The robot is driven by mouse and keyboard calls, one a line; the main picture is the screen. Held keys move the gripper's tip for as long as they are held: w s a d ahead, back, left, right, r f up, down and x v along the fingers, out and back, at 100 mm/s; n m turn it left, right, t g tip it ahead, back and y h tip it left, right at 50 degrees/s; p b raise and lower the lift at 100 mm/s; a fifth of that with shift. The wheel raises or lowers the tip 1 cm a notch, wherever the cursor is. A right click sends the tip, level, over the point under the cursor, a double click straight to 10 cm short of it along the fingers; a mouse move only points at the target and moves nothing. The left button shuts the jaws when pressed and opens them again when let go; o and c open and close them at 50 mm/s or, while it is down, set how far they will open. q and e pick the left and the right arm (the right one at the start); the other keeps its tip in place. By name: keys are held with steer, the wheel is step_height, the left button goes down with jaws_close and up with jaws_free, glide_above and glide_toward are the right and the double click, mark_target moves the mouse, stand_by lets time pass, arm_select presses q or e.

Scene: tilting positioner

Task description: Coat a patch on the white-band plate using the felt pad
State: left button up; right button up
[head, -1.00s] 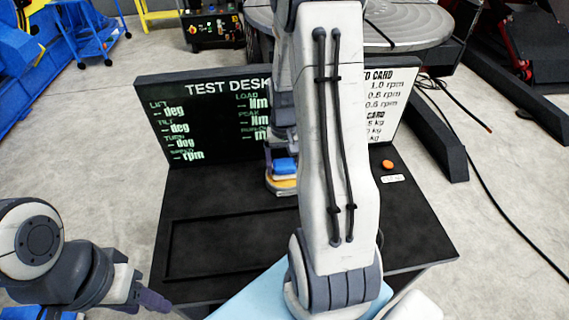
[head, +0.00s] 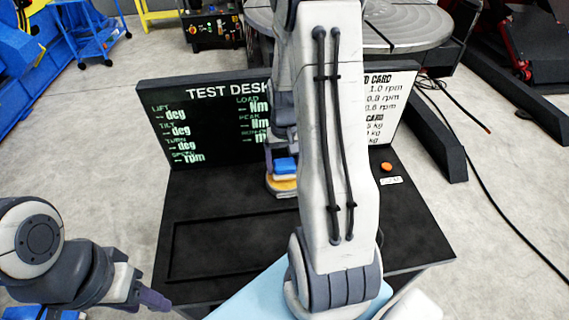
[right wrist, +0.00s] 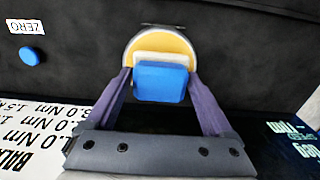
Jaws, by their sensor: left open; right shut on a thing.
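The felt pad, a blue block over a white layer, shows in the right wrist view (right wrist: 160,80) and in the head view (head: 284,165). My right gripper (right wrist: 160,88) is shut on it, with purple fingers at both sides. Pad sits over a round yellow-orange dish with a grey rim (right wrist: 133,55), also in the head view (head: 283,190); whether they touch I cannot tell. In the head view my right arm hides much of this gripper. My left gripper (head: 153,299) is open and empty at the lower left, beside the desk. I cannot make out a white-band plate.
The black desk (head: 215,220) has a raised outline and a "TEST DESK" screen (head: 205,125) at its back. A grey round table (head: 410,25) stands behind.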

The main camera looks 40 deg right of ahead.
mark_target(285, 163)
steer(key=shift+r+p, duration=2.4)
steer(key=shift+r, duration=0.5)
